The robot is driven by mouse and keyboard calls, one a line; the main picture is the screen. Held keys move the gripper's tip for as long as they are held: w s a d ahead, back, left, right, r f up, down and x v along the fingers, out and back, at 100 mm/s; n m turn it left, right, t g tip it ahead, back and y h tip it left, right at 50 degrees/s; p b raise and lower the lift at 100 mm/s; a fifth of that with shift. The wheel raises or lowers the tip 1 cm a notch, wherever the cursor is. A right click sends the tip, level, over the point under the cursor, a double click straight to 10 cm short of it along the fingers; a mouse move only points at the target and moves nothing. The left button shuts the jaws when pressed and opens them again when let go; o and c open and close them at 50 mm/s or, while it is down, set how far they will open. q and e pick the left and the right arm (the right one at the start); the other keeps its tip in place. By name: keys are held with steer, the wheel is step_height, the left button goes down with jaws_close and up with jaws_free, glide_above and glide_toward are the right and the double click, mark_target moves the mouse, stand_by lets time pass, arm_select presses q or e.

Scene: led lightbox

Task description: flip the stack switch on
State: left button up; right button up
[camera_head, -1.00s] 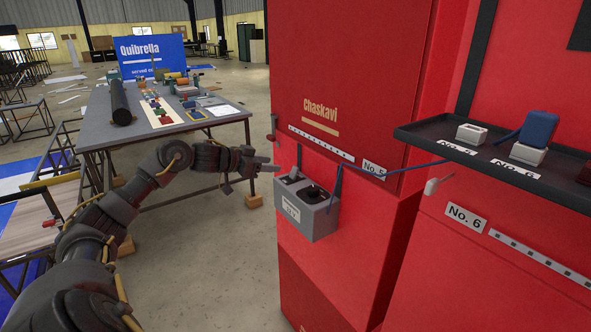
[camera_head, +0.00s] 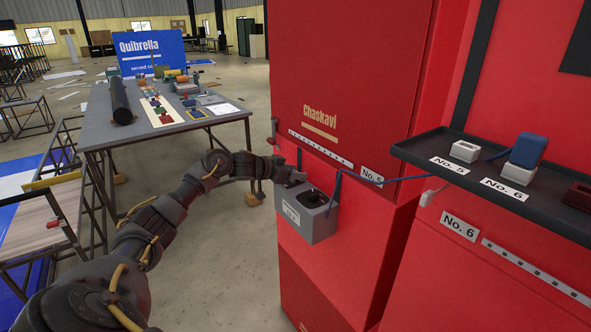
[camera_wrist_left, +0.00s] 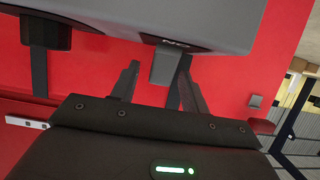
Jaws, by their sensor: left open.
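A grey box (camera_head: 311,226) with a white label and dark openings in its top is fixed to the red stack (camera_head: 350,235). My left gripper (camera_head: 292,177) reaches the box's left end from the left. In the left wrist view the grey box (camera_wrist_left: 205,22) fills the top, and a small grey tab (camera_wrist_left: 166,66) juts from it between the open, spread fingers of my left gripper (camera_wrist_left: 160,84). I cannot tell whether this tab is the stack switch or whether a finger touches it. My right gripper is not in view.
A dark shelf (camera_head: 560,212) at the right holds a white block (camera_head: 465,151) and a blue block (camera_head: 528,149). A blue cable (camera_head: 395,182) runs from the box side towards it. A grey worktable (camera_head: 95,130) with parts stands behind; open floor lies between.

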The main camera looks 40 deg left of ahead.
arm_select(q)
steer(key=shift+w+f, duration=0.1)
steer(key=shift+w, duration=0.15)
